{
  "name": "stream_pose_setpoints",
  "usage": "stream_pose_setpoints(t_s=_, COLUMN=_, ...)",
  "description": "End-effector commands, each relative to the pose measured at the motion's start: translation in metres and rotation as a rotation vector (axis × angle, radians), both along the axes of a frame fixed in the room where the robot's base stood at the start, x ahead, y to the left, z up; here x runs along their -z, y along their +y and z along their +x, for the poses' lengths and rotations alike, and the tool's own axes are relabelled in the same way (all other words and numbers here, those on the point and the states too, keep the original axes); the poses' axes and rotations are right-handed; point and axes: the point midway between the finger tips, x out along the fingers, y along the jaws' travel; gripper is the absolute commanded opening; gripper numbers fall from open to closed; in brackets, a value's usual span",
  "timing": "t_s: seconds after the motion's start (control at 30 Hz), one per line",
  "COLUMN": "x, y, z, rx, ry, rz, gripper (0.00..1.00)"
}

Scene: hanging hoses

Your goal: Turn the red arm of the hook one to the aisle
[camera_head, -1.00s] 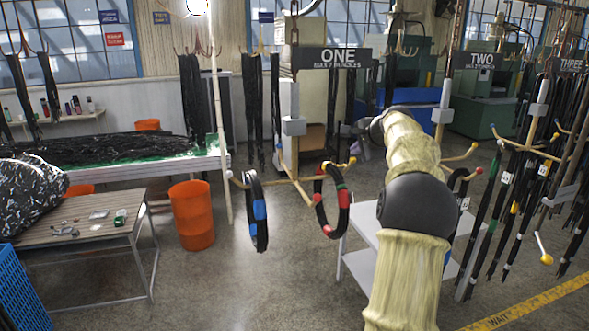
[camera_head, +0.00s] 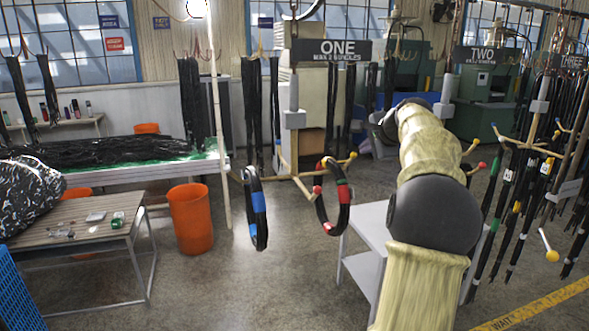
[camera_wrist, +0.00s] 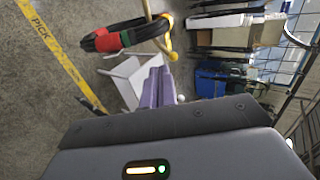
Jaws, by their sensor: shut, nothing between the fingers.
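Hook one hangs under the ONE sign (camera_head: 331,51) in the head view, with tan arms spreading from a central post (camera_head: 294,120). A red tip (camera_head: 317,189) shows beside a hose loop with red and green bands (camera_head: 335,200). A yellow tip (camera_head: 353,155) points to the right, and a blue-banded loop (camera_head: 257,210) hangs on the left. In the wrist view, the red-and-green-banded loop (camera_wrist: 105,40) hangs by a yellow arm (camera_wrist: 163,38). My gripper (camera_wrist: 160,72) is shut and empty, apart from the loop in that picture. It is hidden in the head view.
A grey table (camera_head: 365,220) stands below my arm. Hook two hangs under the TWO sign (camera_head: 487,55) to the right, with hoses close by. An orange bin (camera_head: 191,218) and a slatted table (camera_head: 85,220) stand at left. Floor is open between bin and grey table.

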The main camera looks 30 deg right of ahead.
Motion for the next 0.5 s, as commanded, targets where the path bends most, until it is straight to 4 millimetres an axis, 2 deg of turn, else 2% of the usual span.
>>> stream_pose_setpoints(t_s=0.5, x=0.002, y=0.01, z=-0.041, rx=0.002, ry=-0.001, rz=-0.001, gripper=0.0)
